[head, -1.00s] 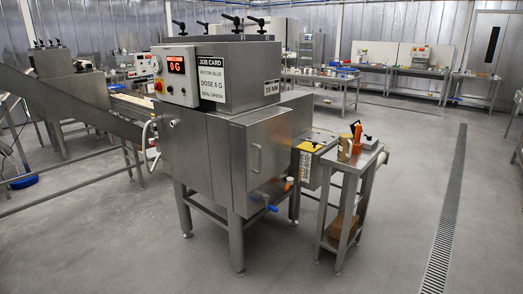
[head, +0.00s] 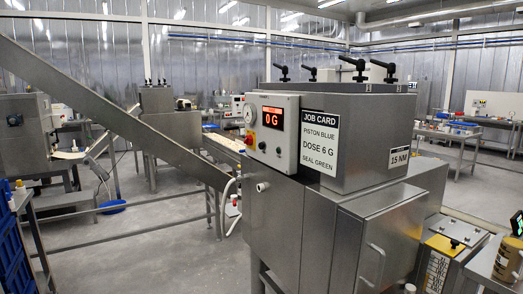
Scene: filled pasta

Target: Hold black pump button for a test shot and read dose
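A steel filling machine (head: 290,218) stands right of centre. A red button on a yellow base (head: 249,139) sits at the panel's lower left. Small dark controls (head: 262,146) lie beside it, too small to tell which is the black pump button. A job card (head: 320,137) right of the panel reads PISTON BLUE, DOSE 6 G, SEAL GREEN. Neither of my grippers is in view.
A steel chute (head: 120,110) slopes down from upper left towards the machine. Blue crates (head: 14,250) stand at the left edge. A bench with a tan container (head: 508,262) is at the lower right. Grey floor (head: 165,250) is open left of the machine.

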